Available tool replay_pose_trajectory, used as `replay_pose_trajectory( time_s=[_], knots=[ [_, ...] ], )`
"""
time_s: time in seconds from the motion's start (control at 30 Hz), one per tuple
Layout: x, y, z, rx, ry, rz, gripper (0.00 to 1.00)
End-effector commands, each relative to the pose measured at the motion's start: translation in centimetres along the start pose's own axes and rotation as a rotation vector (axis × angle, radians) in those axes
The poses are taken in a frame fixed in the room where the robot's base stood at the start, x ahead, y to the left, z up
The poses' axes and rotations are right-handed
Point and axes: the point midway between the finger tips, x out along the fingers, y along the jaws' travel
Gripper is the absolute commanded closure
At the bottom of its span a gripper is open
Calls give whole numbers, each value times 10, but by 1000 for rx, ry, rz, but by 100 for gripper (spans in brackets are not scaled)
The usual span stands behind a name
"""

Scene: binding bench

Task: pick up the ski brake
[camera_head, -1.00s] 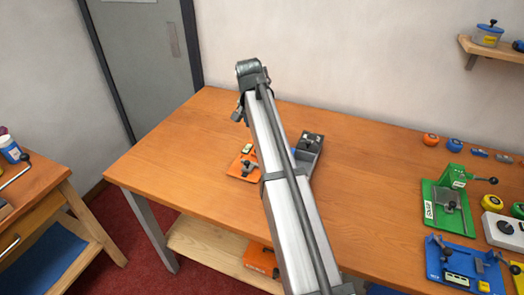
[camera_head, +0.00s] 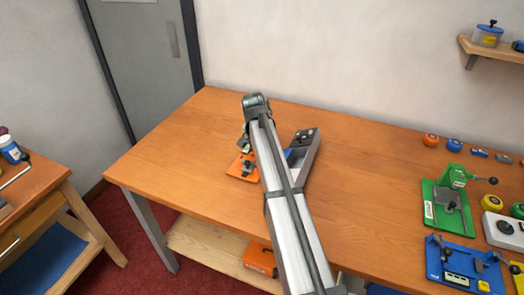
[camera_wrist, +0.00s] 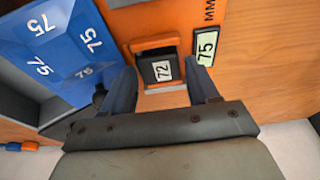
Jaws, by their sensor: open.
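No part is clearly recognisable as the ski brake. A black block marked 72 (camera_wrist: 163,70) in an orange frame lies between and just beyond my fingertips in the wrist view; I cannot tell if it is part of the brake. The orange fixture also shows on the bench (camera_head: 237,171), partly behind my arm. My gripper (camera_wrist: 162,84) is open above the fixture's edge, with nothing visibly held. In the head view my arm hides most of the gripper.
A blue piece marked 75 (camera_wrist: 70,50) sits in a grey tray (camera_head: 309,160) beside the fixture, close to one finger. Green (camera_head: 428,205) and blue (camera_head: 437,272) fixtures stand at the right. The bench's left part (camera_head: 180,140) is clear.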

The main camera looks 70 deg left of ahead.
Motion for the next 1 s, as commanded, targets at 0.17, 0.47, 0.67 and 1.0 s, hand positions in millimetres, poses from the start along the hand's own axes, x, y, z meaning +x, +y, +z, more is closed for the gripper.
replay_pose_trajectory(
  time_s=[0.17,0.47,0.67,1.0],
  knots=[
    [13,2,-4,0,6,4,36],
    [15,3,-4,0,6,5,55],
    [16,2,-4,0,5,3,74],
    [15,0,-4,1,4,0,83]
  ],
)
